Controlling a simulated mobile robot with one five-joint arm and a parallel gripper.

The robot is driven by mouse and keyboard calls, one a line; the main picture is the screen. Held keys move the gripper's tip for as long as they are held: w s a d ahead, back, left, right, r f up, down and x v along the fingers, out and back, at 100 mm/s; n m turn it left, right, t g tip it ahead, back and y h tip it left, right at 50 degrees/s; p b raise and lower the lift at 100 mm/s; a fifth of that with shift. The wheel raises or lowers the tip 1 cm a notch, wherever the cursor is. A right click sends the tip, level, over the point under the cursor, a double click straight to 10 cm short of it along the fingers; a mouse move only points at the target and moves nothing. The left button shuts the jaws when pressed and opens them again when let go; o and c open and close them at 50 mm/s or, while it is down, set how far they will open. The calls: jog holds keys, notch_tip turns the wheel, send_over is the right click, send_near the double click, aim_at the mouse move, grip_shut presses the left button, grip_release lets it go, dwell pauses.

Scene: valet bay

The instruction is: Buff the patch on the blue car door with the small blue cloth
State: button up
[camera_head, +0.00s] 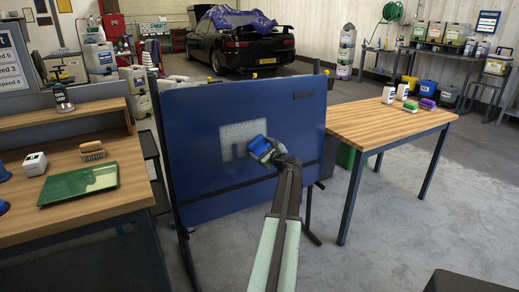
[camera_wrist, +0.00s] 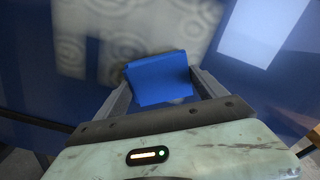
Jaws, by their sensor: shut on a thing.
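The blue car door panel (camera_head: 195,180) stands upright on a frame in the middle of the head view. A pale, hazy patch (camera_head: 233,140) with swirl marks is on its face, and it also shows in the wrist view (camera_wrist: 78,35). My gripper (camera_head: 264,151) is shut on the small blue cloth (camera_head: 257,143), in front of the patch's right edge. In the wrist view the cloth (camera_wrist: 158,78) sits between both fingers, over the lower part of the patch. I cannot tell whether the cloth touches the panel. The cloth and gripper hide part of the patch.
A wooden bench (camera_head: 30,215) at left holds a green tray (camera_head: 82,184), a brush (camera_head: 92,151) and a white tub (camera_head: 34,164). A wooden table (camera_head: 375,125) at right holds bottles and brushes at its far end.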

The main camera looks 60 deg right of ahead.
aim_at(268, 145)
jog(key=shift+s+d+f, duration=0.1)
jog(key=shift+s+d, duration=0.5)
jog(key=shift+d, duration=0.2)
jog(key=shift+s+d, duration=0.6)
jog(key=shift+d, duration=0.2)
jog(key=shift+w+a, duration=1.95)
jog(key=shift+a, duration=0.65)
jog(key=shift+w+a, duration=1.9)
jog(key=shift+a, duration=0.65)
jog(key=shift+w+a, duration=1.95)
jog(key=shift+a, duration=0.65)
jog(key=r+p, duration=0.4)
jog(key=shift+w, duration=0.2)
jog(key=r+p, duration=0.3)
jog(key=shift+w+d+r, duration=0.15)
jog(key=shift+d+r, duration=0.05)
jog(key=shift+r, duration=0.1)
